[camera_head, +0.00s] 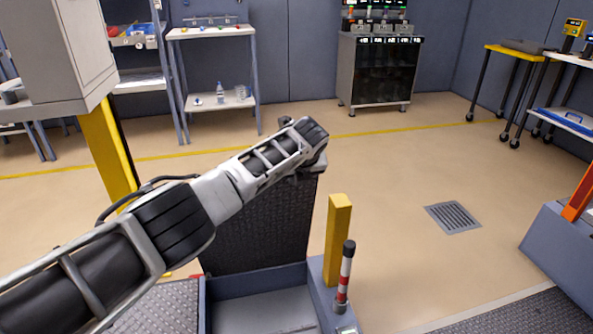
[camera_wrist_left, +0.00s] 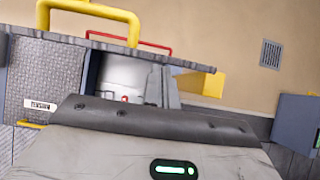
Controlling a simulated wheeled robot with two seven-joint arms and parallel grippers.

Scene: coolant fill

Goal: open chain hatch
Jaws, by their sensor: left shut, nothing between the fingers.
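The hatch lid (camera_head: 262,232), a dark tread-plate panel, stands upright behind an open grey compartment (camera_head: 265,312) in the head view. My left arm crosses in front of its upper part. My left gripper (camera_head: 311,170) is at the lid's top right corner, shut with nothing held; its fingertips are mostly hidden, and I cannot tell whether it touches the lid. The left wrist view shows tread plate (camera_wrist_left: 72,75), a yellow handle (camera_wrist_left: 133,25), a red handle (camera_wrist_left: 155,44) and a pale open recess (camera_wrist_left: 127,75). No chain is clearly visible. My right gripper is not in view.
A yellow post (camera_head: 337,240) and a red-and-white striped lever (camera_head: 345,278) stand right of the compartment. A grey cabinet (camera_head: 60,50) on a yellow column is at upper left. The floor beyond is clear around a drain grate (camera_head: 453,217).

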